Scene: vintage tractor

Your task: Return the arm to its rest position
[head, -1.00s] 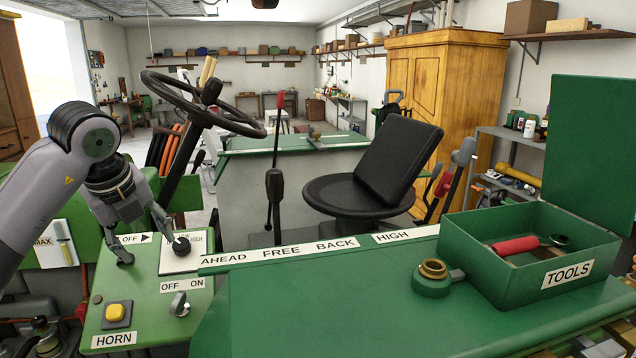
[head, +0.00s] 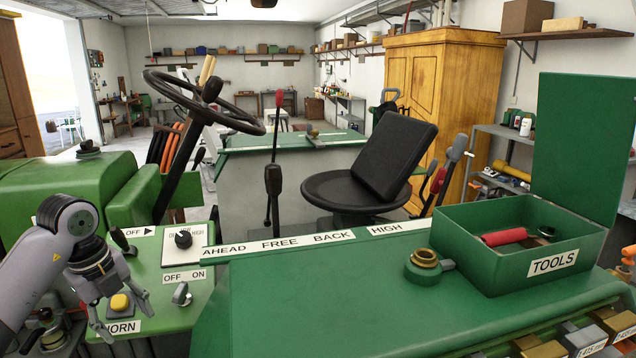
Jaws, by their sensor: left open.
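My left gripper (head: 128,317) is at the lower left of the head view, at the end of my grey left arm. Its fingers are spread open with nothing between them. It hangs in front of the lower left part of the green control panel (head: 150,251), over the HORN label and beside the yellow button (head: 120,303). It covers part of that label. I cannot tell whether it touches the panel. My right gripper is not in view.
The panel has a black rotary knob (head: 183,239), an OFF/ON switch (head: 181,294) and a small black lever (head: 121,240). The steering wheel (head: 205,97) rises behind. A green toolbox (head: 511,258) with a red-handled tool (head: 503,237) stands open on the right. A black seat (head: 356,190) is behind.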

